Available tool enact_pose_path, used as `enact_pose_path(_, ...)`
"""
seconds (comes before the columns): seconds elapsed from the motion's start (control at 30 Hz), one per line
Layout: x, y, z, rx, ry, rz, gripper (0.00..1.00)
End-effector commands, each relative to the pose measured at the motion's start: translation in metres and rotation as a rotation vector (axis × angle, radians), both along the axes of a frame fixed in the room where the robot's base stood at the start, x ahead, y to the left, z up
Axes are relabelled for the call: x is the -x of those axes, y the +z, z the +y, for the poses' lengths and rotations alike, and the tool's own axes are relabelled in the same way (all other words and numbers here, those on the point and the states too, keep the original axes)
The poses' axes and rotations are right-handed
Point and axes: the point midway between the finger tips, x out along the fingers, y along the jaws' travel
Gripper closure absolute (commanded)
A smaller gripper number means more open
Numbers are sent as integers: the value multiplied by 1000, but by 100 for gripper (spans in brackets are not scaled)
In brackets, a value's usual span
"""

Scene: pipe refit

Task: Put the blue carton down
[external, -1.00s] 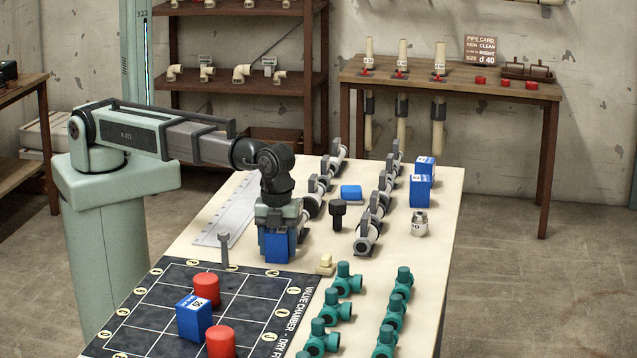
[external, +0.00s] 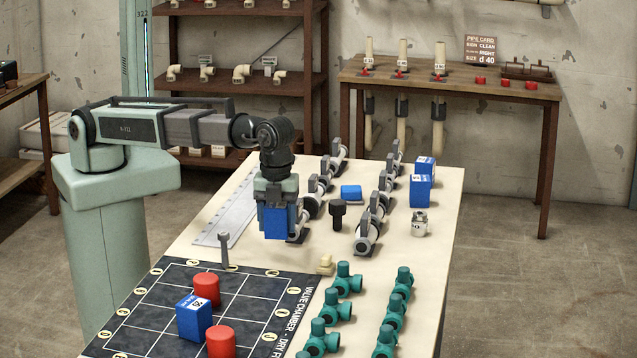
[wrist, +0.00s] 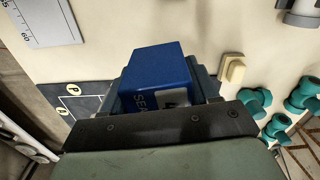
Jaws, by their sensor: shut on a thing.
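My gripper (external: 276,207) is shut on a blue carton (external: 277,224) and holds it upright above the cream table top, behind the dark grid mat. In the wrist view the carton (wrist: 160,75) sits between the jaws, with part of a white label showing. The dark grid mat (external: 152,286) lies at the front of the table. Another blue carton (external: 193,318) stands on the mat between two red cylinders, one behind it (external: 206,288) and one at its front right (external: 221,342).
Several green valves (external: 344,279) stand to the right of the mat. A cream block (external: 325,265) and a grey bolt-like post (external: 224,249) are near its back edge. Pipe racks (external: 367,236), a black knob (external: 338,213) and more blue cartons (external: 420,191) are further back. Several mat squares are bare.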

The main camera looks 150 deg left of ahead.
Motion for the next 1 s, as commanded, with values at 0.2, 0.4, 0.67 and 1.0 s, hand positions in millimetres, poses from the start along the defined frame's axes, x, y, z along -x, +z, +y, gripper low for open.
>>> enact_pose_path(0.2,-1,28,0,0,0,-1,72)
enact_pose_path(0.4,0,40,0,0,0,0,72)
enact_pose_path(0.67,-1,70,0,-1,0,-2,72)
enact_pose_path(1.0,-5,97,-40,0,-24,0,72)
